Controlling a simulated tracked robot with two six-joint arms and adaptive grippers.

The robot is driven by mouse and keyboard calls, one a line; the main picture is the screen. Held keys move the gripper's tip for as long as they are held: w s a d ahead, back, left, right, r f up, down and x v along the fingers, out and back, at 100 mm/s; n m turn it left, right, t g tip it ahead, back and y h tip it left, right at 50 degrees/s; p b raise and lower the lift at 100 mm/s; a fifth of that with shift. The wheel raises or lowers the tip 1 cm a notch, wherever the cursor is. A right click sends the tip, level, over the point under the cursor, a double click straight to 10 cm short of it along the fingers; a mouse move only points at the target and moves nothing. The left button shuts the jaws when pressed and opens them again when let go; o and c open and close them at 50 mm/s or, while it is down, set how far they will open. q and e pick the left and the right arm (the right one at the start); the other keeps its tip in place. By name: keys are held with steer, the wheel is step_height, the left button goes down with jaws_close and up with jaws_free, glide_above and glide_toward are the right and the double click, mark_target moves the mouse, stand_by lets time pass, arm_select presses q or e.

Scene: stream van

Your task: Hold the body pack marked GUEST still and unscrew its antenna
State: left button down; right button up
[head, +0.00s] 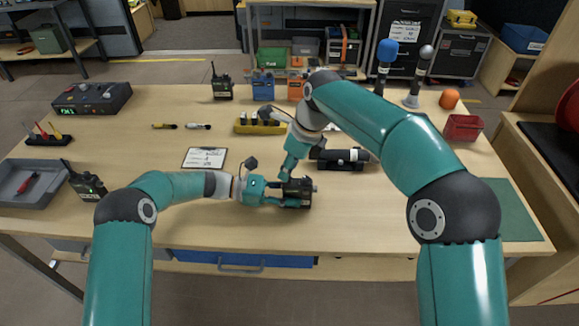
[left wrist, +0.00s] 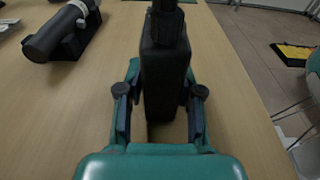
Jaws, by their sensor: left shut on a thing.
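A dark body pack (head: 298,188) lies near the front middle of the workbench. My left gripper (head: 288,194) is shut on it from the left. In the left wrist view the black pack (left wrist: 165,75) sits between the two fingers (left wrist: 160,100). A narrower dark part (left wrist: 165,14) rises from its far end, cut off by the picture edge; I cannot tell whether it is the antenna. No GUEST marking is readable. My right gripper (head: 288,170) points down just behind the pack; its fingertips are small, and I cannot tell whether it is open or touching.
A black cylinder (head: 345,156) on a stand lies behind the pack, near my right forearm. Handheld radios stand at the back (head: 221,86) and left (head: 88,182). A label card (head: 205,158) lies left of the pack. The front right of the bench is mostly clear.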

steer(key=shift+f, duration=0.35)
jaws_close()
stand_by(0.3)
